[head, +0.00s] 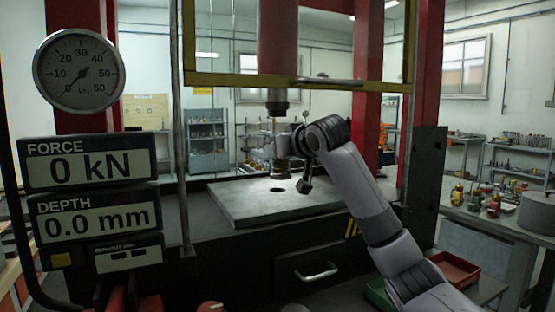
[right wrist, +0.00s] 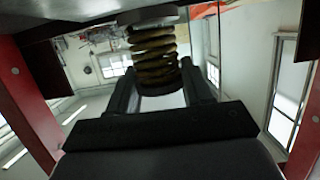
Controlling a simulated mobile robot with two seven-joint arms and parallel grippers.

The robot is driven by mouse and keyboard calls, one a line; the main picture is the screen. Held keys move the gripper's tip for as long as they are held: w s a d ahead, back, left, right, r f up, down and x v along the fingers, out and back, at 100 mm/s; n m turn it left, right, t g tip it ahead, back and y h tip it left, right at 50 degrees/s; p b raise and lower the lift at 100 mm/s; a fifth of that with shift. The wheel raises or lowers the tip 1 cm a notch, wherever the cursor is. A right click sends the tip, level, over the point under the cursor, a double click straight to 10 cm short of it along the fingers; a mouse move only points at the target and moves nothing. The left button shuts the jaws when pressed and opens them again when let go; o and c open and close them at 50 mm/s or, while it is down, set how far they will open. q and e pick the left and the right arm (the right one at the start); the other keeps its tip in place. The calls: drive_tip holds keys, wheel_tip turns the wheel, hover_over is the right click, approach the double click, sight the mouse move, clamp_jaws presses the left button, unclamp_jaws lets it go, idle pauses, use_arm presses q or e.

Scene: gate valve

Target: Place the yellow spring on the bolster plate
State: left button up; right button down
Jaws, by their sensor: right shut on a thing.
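The bolster plate (head: 245,206) is a thick grey slab with a dark hole, on the press bed in the middle of the head view. My right gripper (head: 284,162) is over the plate, below the ram. In the right wrist view, the yellow spring (right wrist: 153,58) is a dark yellow coil between the fingers of the right gripper (right wrist: 165,88), which is shut on it. A grey round piece (right wrist: 152,16) is at the spring's upper end in that view. In the head view the spring is small and dark, and I cannot tell whether it touches the plate. My left gripper is out of view.
The press ram (head: 277,98) hangs above the right gripper. A yellow crossbar (head: 225,80) and red columns frame the press. A gauge (head: 78,70) and displays stand at left, reading 0 kN and 0.0 mm. A bench with bottles (head: 475,203) is at right.

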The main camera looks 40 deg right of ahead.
sight(278, 165)
drive_tip(key=shift+w+d+r, duration=0.15)
drive_tip(key=shift+w+d, duration=0.1)
drive_tip(key=shift+w, duration=0.55)
drive_tip(key=shift+w+f, duration=0.2)
drive_tip(key=shift+f, duration=1.55)
drive_tip(key=shift+f, duration=0.2)
drive_tip(key=shift+c, duration=2.4)
unclamp_jaws()
